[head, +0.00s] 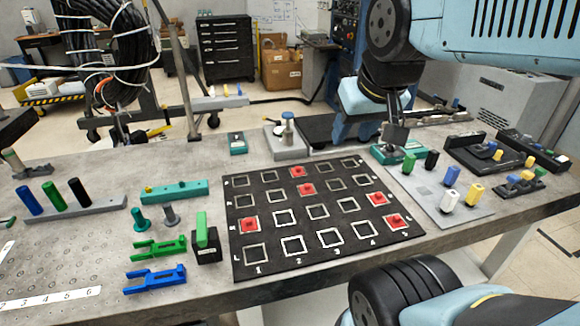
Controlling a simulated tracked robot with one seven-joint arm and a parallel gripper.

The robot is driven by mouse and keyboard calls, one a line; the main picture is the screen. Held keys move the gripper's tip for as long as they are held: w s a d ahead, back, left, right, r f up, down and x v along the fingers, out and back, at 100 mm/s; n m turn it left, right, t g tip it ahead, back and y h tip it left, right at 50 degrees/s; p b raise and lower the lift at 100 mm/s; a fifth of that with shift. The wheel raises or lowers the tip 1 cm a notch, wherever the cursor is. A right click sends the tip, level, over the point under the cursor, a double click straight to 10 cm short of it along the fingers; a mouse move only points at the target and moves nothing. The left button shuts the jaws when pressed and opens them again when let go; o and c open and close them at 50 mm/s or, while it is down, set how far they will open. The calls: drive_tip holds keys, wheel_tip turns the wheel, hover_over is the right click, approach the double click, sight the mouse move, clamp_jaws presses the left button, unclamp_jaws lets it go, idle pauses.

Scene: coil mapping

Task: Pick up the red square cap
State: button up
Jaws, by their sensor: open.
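Several red square caps with small raised knobs sit on a black board (275,262) marked with a grid of white squares. One red cap (298,171) is in the back row and another red cap (307,189) is in the second row. A third red cap (249,224) is at the left. Two more are at the right, a red cap (377,198) and a red cap (396,220) near the corner. My gripper (393,147) is small in view, beyond the board's back right corner, apart from all the caps. It is open, and its fingertips are hard to make out against a teal block.
The teal block (386,156) lies below my gripper. A light plate (428,190) with coloured pegs stands right of the board. Green (158,249) and blue (154,279) forked parts and a black block (206,249) lie left. A grey stand (288,146) is behind.

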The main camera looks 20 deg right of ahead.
drive_tip(key=shift+o, duration=0.3)
drive_tip(key=shift+w+m, duration=0.35)
drive_tip(key=shift+m, duration=0.05)
drive_tip(key=m+g, duration=0.1)
drive_tip(key=m, duration=3.4)
hover_over(298, 167)
drive_tip(key=s, duration=0.3)
drive_tip(key=shift+a+f, duration=0.2)
drive_tip(key=shift+f, duration=13.1)
drive_tip(key=shift+d+x, duration=0.15)
drive_tip(key=shift+x, duration=0.55)
drive_tip(key=shift+d+x, duration=0.1)
drive_tip(key=shift+x, duration=0.65)
drive_tip(key=shift+w+a+f, duration=0.1)
drive_tip(key=shift+w+f, duration=0.6)
drive_tip(key=shift+f, duration=0.2)
drive_tip(key=shift+c, duration=0.3)
